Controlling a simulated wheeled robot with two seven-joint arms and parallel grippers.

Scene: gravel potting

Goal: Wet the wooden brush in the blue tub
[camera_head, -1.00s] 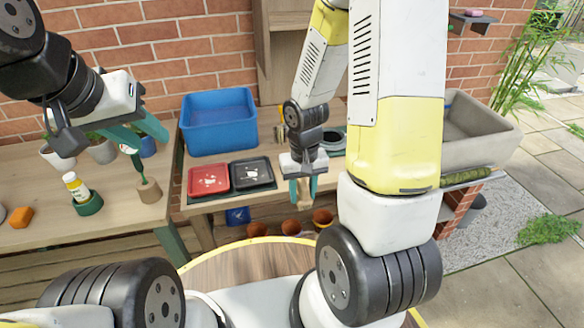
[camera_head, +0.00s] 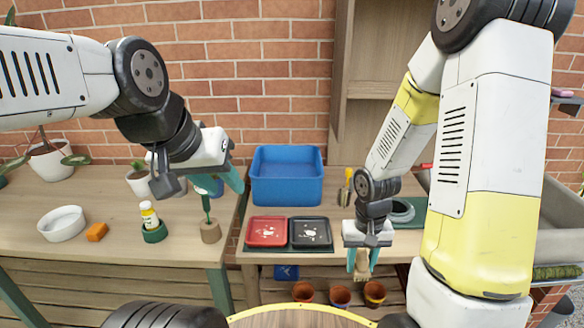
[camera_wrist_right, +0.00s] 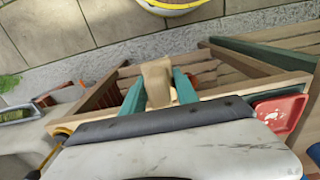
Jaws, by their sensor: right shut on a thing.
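The blue tub (camera_head: 287,176) stands upright at the back of the right-hand bench, against the brick wall. My right gripper (camera_head: 362,258) is shut on the wooden brush (camera_head: 361,268), in front of the bench's front edge and to the right of and nearer than the tub. In the right wrist view the brush (camera_wrist_right: 157,84) sits between the teal fingers. My left gripper (camera_head: 222,180) hangs over the left bench with its fingers apart and empty, to the left of the tub. The inside floor of the tub is partly hidden.
A red tray (camera_head: 267,232) and a black tray (camera_head: 310,233) lie in front of the tub. Terracotta pots (camera_head: 340,296) sit below the bench.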

